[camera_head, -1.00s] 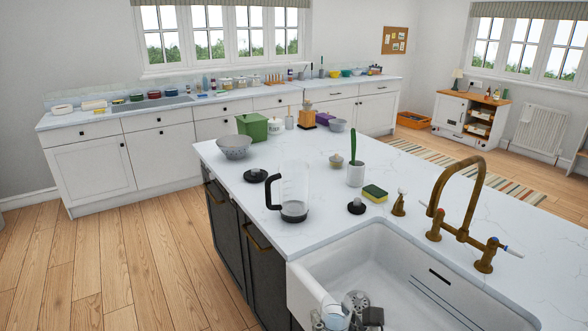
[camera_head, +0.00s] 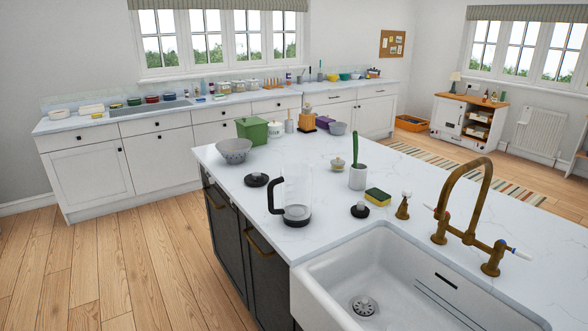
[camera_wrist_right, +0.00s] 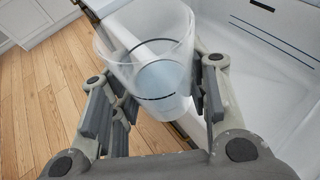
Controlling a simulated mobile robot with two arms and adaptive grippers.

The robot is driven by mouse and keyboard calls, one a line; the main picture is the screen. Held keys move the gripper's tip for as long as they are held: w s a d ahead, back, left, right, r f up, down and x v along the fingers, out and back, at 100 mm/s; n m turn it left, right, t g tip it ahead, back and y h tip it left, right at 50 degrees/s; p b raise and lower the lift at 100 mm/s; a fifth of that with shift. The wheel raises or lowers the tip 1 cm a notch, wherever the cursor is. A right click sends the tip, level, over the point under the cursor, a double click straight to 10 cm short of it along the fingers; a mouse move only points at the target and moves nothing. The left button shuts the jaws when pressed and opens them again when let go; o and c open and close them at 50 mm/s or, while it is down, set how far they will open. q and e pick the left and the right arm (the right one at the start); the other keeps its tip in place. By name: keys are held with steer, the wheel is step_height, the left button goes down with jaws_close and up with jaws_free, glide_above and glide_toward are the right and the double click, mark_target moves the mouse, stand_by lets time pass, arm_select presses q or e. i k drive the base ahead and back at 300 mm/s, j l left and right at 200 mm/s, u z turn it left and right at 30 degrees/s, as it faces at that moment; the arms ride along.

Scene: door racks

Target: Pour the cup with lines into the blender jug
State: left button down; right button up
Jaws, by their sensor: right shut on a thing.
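The blender jug (camera_head: 297,198), clear with a black handle on its left and a dark base, stands upright on the white island counter. The cup with lines (camera_wrist_right: 150,65) is clear, with dark lines around it, and shows in the right wrist view. It seems to hold pale, clear contents low down. My right gripper (camera_wrist_right: 160,110) is shut on the cup, with a finger on each side of it. The cup is over the sink's front edge in that view. The head view shows neither gripper, and the left gripper is in no view.
The white sink (camera_head: 400,280) with a brass tap (camera_head: 470,215) lies in front of the jug. Near the jug are black lids (camera_head: 256,180), a sponge (camera_head: 377,197), a white pot with a green brush (camera_head: 358,176) and a colander (camera_head: 234,150).

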mark_target(296, 179)
steer(key=i+j, duration=0.2)
steer(key=j, duration=0.15)
steer(key=i+j+z, duration=0.1)
steer(key=j, duration=0.25)
steer(key=i+j, duration=0.25)
steer(key=j, duration=0.15)
steer(key=i+j, duration=0.15)
steer(key=j, duration=0.2)
steer(key=i+j+z, duration=0.1)
steer(key=j, duration=0.3)
steer(key=i+j, duration=0.2)
steer(key=j, duration=0.2)
steer(key=i+j+z, duration=0.1)
steer(key=j, duration=0.25)
steer(key=i, duration=0.05)
